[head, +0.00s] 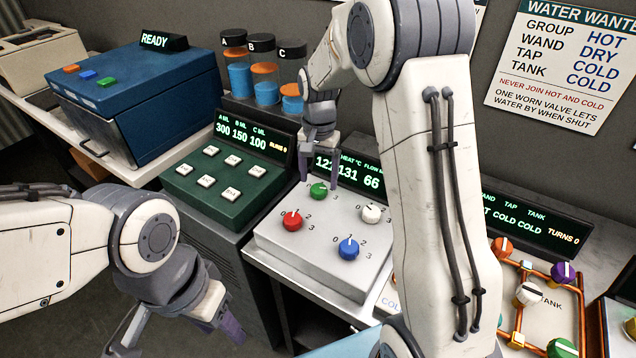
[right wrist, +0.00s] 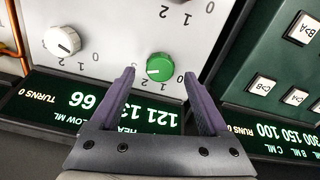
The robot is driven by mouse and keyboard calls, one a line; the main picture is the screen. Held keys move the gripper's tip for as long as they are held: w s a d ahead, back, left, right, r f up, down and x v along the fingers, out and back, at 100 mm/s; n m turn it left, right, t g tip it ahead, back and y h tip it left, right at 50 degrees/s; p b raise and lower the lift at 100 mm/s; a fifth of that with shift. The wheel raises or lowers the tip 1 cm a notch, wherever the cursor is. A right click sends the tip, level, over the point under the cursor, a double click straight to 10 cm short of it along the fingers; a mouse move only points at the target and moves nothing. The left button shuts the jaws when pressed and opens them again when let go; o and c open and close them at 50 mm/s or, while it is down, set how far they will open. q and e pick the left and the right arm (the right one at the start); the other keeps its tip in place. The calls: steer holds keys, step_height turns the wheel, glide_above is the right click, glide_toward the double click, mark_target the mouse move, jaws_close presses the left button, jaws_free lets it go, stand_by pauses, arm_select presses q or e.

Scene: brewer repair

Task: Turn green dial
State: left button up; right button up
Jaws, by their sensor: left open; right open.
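The green dial (head: 318,190) is at the back of a light grey panel (head: 330,262), with numbers around it. In the right wrist view the green dial (right wrist: 160,67) sits between and just beyond the fingertips of my right gripper (right wrist: 160,88). My right gripper (head: 320,180) is open, pointing down close over the dial, and I cannot tell whether it touches it. My left gripper (head: 180,335) is at the lower left, away from the panel, and open.
The panel also carries a red dial (head: 292,221), a white dial (head: 371,213) and a blue dial (head: 348,248). A green button box (head: 225,190) stands to the left. Copper pipes with coloured valves (head: 527,295) are at the right. My right arm hides part of the counter.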

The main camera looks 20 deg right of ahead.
mark_target(319, 191)
steer(key=shift+f, duration=1.45)
jaws_close()
steer(key=shift+n+p, duration=0.3)
steer(key=shift+n, duration=0.1)
steer(key=n+p, duration=0.1)
steer(key=n, duration=0.2)
steer(key=shift+r, duration=0.15)
steer(key=n+p, duration=0.1)
steer(key=n, duration=0.3)
steer(key=shift+n, duration=0.4)
